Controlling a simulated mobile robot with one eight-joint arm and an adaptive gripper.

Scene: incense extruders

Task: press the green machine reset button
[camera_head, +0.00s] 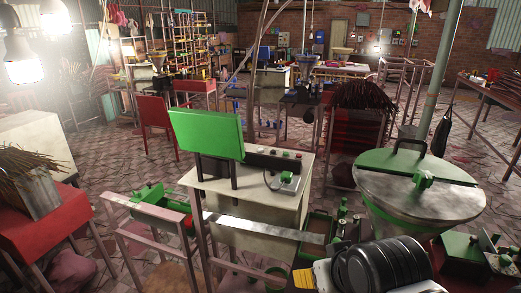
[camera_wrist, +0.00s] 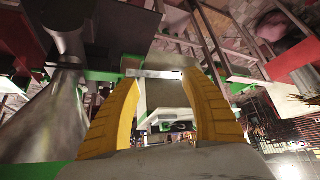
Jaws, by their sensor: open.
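The green machine stands in the middle of the head view, with a pale cabinet (camera_head: 262,205) and a tilted green panel (camera_head: 207,134) at its upper left. Small buttons (camera_head: 285,154) sit in a row on its top control face, beside a round metal part; I cannot tell which is the reset button. My gripper (camera_wrist: 160,80) has two yellow fingers spread apart with nothing between them. Pale machine parts show between and beyond the fingers in the wrist view.
A large metal hopper with a green lid (camera_head: 420,185) stands close on the right; its cone also shows at left in the wrist view (camera_wrist: 50,115). A red table with incense sticks (camera_head: 25,178) is at left. Patterned floor (camera_head: 130,165) lies open behind.

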